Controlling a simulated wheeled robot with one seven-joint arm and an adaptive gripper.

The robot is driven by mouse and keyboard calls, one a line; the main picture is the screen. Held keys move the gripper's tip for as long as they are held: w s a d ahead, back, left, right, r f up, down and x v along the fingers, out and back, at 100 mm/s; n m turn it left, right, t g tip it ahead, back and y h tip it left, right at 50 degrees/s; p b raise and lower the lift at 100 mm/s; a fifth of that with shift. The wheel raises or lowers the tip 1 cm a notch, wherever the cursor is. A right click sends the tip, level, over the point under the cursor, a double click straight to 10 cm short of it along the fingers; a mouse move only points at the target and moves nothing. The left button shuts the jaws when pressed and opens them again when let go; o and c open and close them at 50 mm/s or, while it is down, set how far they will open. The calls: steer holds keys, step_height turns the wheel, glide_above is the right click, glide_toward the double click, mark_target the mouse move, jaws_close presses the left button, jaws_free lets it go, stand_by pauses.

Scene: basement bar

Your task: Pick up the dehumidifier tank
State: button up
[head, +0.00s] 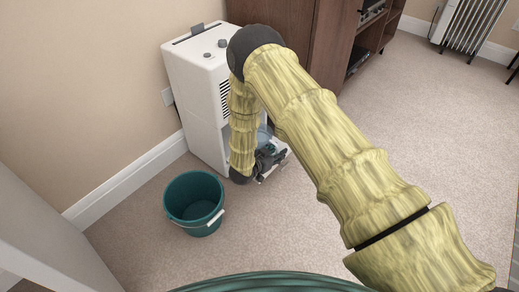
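The white dehumidifier (187,75) stands upright against the beige wall, with dark vents on its front and knobs on top. A pale bluish, see-through part, which looks like the tank (264,134), shows low at its front. My arm and gripper hide most of that part. My gripper (272,160) is low, right at the tank's front. Its fingers are small and partly hidden by my arm, so I cannot tell whether they are open, shut or touching the tank.
A teal bucket (194,203) with a light handle grip stands on the carpet, left of my gripper. A brown wooden cabinet (330,45) is behind the dehumidifier to the right. A white radiator (470,25) is at the far right. The carpet (420,120) on the right is clear.

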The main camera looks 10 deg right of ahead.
steer(key=shift+w+d, duration=0.1)
jaws_close()
steer(key=shift+r+p, duration=0.25)
steer(key=shift+p, duration=0.1)
stand_by(0.5)
